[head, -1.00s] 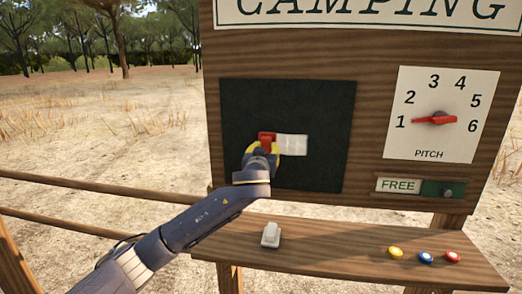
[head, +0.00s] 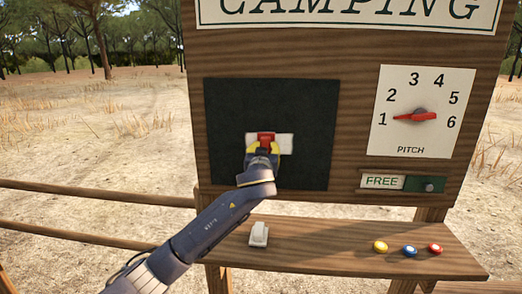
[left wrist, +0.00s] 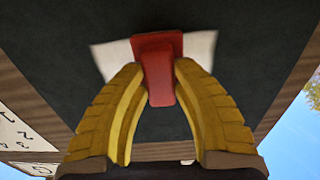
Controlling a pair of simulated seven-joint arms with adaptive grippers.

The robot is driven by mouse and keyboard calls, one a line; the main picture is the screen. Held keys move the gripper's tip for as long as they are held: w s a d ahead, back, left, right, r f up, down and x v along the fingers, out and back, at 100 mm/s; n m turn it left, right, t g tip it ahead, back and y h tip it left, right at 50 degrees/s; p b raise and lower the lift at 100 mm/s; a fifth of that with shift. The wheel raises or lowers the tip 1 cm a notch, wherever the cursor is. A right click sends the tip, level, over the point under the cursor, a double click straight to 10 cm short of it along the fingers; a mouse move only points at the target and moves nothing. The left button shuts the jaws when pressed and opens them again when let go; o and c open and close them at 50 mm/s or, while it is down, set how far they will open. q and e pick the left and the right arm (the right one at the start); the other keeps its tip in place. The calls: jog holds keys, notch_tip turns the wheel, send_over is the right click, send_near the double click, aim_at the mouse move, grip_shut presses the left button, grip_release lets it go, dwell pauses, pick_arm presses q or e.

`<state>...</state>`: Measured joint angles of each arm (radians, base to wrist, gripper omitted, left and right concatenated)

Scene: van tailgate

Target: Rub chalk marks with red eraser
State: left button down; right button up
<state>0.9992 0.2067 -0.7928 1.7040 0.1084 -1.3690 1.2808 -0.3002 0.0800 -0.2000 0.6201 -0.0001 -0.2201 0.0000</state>
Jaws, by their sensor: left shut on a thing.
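The red eraser (head: 266,139) is held against the dark chalkboard (head: 310,110); it also shows in the left wrist view (left wrist: 158,68). My left gripper (head: 263,152) is shut on it, with a yellow finger on either side of it in the left wrist view (left wrist: 155,85). A white chalk patch (head: 286,144) lies on the board behind the eraser and shows on both sides of it. The eraser hides the middle of the patch. My right gripper is not in view.
A wooden shelf (head: 340,256) juts out below the board, with a white block-like item (head: 259,234) and yellow (head: 380,246), blue (head: 410,250) and red (head: 435,248) round pieces. A pitch dial (head: 418,115) and a FREE slider (head: 402,182) are at the right.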

pick_arm(q)
jog(key=shift+d, duration=1.15)
jog(key=shift+d, duration=0.1)
jog(key=shift+d, duration=1.55)
jog(key=shift+s+d, duration=0.1)
jog(key=shift+d, duration=1.65)
jog(key=shift+a, duration=0.1)
jog(key=a, duration=0.6)
jog(key=shift+a, duration=0.4)
jog(key=shift+a, duration=0.1)
jog(key=shift+w+a, duration=0.2)
jog(key=shift+a, duration=4.7)
